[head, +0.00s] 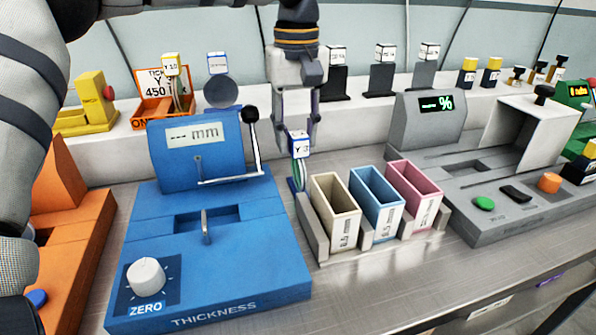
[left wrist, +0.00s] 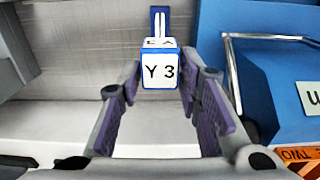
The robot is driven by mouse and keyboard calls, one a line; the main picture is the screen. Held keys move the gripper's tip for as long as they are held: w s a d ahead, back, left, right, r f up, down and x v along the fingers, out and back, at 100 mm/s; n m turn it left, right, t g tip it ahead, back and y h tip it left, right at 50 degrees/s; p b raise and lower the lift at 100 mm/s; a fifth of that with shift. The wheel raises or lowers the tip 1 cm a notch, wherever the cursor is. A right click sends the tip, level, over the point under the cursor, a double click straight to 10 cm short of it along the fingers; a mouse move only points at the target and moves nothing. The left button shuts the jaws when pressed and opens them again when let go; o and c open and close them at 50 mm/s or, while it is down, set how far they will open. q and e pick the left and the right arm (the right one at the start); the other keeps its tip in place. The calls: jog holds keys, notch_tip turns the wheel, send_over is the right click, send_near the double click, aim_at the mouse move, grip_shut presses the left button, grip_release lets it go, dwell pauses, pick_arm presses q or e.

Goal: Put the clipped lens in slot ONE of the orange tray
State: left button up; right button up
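A clip with a white, blue-edged cube (head: 298,146) marked "Y 3" stands upright beside the blue thickness gauge (head: 240,275). A thin pale green lens seems to hang below the cube. My left gripper (head: 299,133) points down over this clip. In the left wrist view the cube (left wrist: 160,71) lies between the open fingers near their tips, with gaps at both sides. The orange tray (head: 138,122) is on the back ledge, mostly hidden behind the gauge; part of its word "ONE" shows. A yellow-topped clip (head: 171,66) marked "Y 10" stands in it. My right gripper is not in view.
Cream, blue and pink bins (head: 377,189) stand just right of the clip. A grey percent meter (head: 430,125) is farther right. The gauge's black-knobbed lever (head: 251,130) rises close left of my gripper. Several other clips stand along the back ledge.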

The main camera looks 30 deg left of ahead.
aim_at(299, 160)
pick_arm(q)
jog(key=f, duration=0.3)
jog(key=d+f, duration=0.1)
jog(key=shift+s+f, duration=0.35)
jog(key=shift+f, duration=0.05)
grip_shut()
